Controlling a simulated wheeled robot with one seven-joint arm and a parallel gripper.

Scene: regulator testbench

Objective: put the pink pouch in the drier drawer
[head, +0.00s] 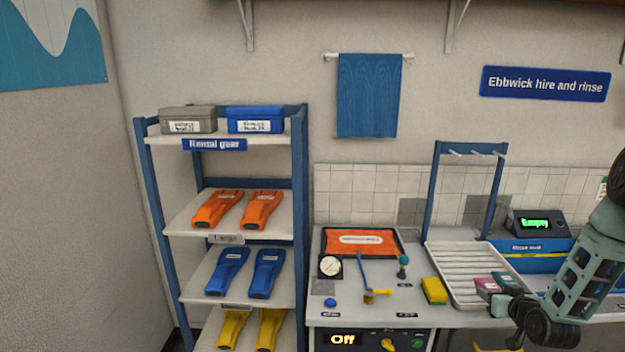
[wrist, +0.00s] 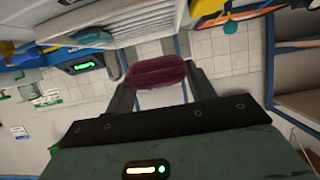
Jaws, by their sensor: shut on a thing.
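The dark pink pouch (wrist: 158,71) is held between the two fingers of my gripper (wrist: 150,78) in the wrist view. My gripper is shut on it, and pale tiles show behind. In the head view my gripper (head: 528,325) is at the lower right, by the front of the ribbed white tray (head: 450,260). A small pink item (head: 487,285) and a teal one (head: 508,283) show at the tray's right end; I cannot tell if the pink one is the held pouch. No open drawer is clearly visible. A cabinet front (head: 370,341) reads "Off".
A display reading "Empty" (head: 540,222) stands above a blue labelled unit (head: 535,258). A yellow sponge (head: 434,290) lies left of the tray. A fin rack (head: 304,200) stands left.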

